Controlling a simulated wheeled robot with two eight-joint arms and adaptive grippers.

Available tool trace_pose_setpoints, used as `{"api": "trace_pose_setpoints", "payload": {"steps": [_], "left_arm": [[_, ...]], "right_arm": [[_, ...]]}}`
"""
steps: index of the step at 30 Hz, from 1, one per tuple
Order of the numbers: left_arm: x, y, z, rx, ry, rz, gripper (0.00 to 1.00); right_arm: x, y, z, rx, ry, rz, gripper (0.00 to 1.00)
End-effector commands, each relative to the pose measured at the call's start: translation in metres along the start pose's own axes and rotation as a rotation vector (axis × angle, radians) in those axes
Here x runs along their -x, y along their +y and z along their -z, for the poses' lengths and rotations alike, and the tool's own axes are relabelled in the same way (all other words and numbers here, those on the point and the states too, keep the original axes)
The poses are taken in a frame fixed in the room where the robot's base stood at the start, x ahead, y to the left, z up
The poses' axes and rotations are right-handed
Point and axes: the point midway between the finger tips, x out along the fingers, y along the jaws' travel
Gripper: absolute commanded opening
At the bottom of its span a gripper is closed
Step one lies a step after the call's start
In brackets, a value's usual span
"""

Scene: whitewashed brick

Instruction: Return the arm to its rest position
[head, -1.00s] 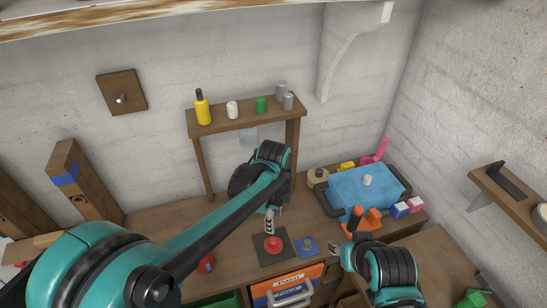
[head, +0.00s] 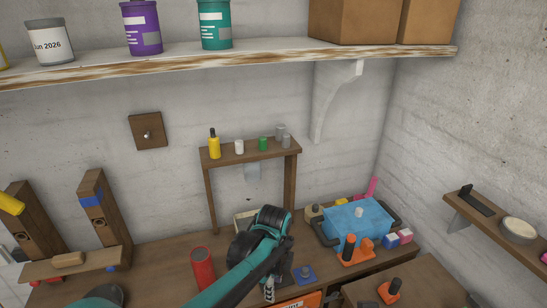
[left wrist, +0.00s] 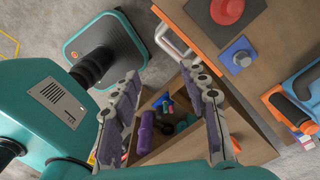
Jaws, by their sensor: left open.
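My left arm (head: 232,284) comes up from the bottom edge of the head view and bends at a dark wrist above the worktop. My left gripper (head: 268,291) hangs below that wrist, mostly hidden by the arm. In the left wrist view the two fingers of the left gripper (left wrist: 166,88) are spread apart with nothing held between them. They point down past the worktop edge, above an open drawer (left wrist: 235,135). My right arm and gripper are not in view.
The drawer holds a purple item (left wrist: 147,131) and small coloured pieces. A red cylinder (head: 202,268), a blue plate with a knob (head: 304,274) and a blue box (head: 357,222) stand on the worktop. A small wooden rack (head: 250,152) rises behind my wrist; a shelf (head: 250,62) hangs above.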

Motion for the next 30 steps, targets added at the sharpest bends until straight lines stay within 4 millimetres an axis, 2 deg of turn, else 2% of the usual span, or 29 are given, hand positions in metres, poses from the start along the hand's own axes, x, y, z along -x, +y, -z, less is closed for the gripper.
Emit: {"api": "trace_pose_setpoints", "payload": {"steps": [11,17,23,30], "left_arm": [[0.011,0.018,-0.023,0.222,0.010,0.073,0.44],[0.018,0.037,-0.043,0.433,0.028,0.141,0.44],[0.023,0.068,-0.070,0.754,0.073,0.245,0.44],[0.011,0.129,-0.110,1.348,0.223,0.439,0.44]], "right_arm": [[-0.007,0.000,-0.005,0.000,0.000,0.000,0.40],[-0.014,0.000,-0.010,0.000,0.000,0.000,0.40],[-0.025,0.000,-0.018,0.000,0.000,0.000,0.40],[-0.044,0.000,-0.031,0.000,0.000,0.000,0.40]]}}
